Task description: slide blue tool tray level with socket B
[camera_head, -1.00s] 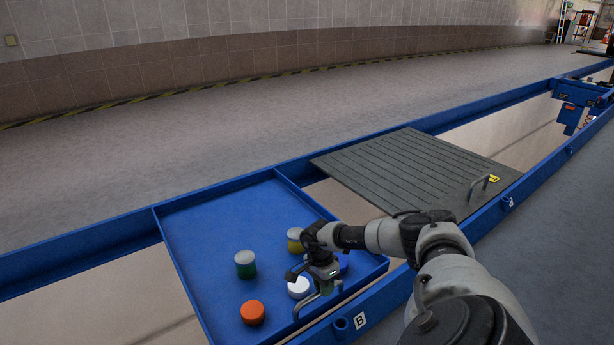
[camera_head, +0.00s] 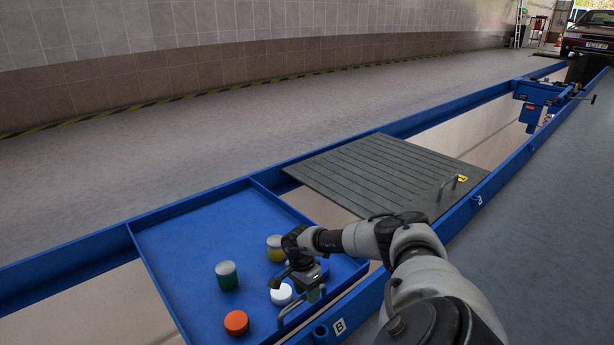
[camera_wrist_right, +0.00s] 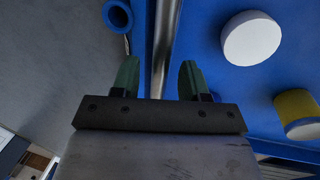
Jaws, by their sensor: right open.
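The blue tool tray (camera_head: 190,240) lies across the blue rails in the head view, with several capped jars in it. Its metal handle (camera_head: 296,310) is at the near edge, just left of socket B (camera_head: 320,332) and its white B label (camera_head: 339,326). My right gripper (camera_head: 311,292) is over the handle. In the right wrist view its green fingers (camera_wrist_right: 158,75) are open, with the handle bar (camera_wrist_right: 164,45) running between them. A blue ring-like socket (camera_wrist_right: 117,15) shows left of the bar. My left gripper is not in view.
A dark ribbed cover plate (camera_head: 385,172) with its own handle lies across the rails beyond the tray. Farther along are a blue jack beam (camera_head: 540,92) and a parked car (camera_head: 588,38). Open pit gaps show between these. The floor beside the rails is clear.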

